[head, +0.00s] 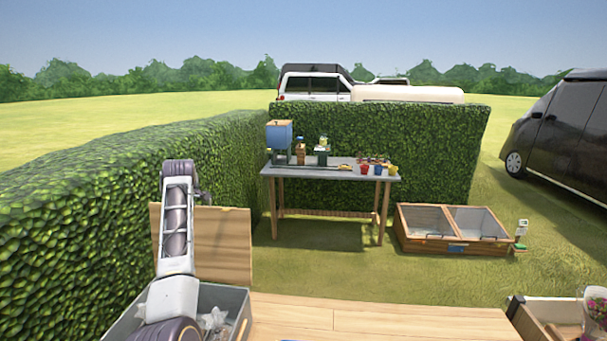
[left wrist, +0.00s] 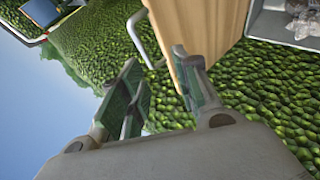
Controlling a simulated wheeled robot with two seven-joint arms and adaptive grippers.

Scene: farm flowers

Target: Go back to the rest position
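My left arm (head: 176,240) rises from the lower left of the head view, over the grey bin and in front of the upright wooden board (head: 225,245). Its gripper cannot be made out clearly there. In the left wrist view my left gripper (left wrist: 156,60) has its two fingers apart with nothing between them, so it is open and empty. The hedge (left wrist: 235,75) is behind the fingers, and the wooden board (left wrist: 210,35) shows just beyond the fingertips. Whether they touch the board cannot be told. My right gripper is not in view.
A grey bin (head: 238,300) with clear wrapping stands beside a wooden worktop (head: 380,318). A wooden crate (head: 530,320) and a wrapped bouquet (head: 597,309) are at lower right. A hedge (head: 80,215) runs along the left. A potting table (head: 330,172) and cold frame (head: 455,245) stand farther off.

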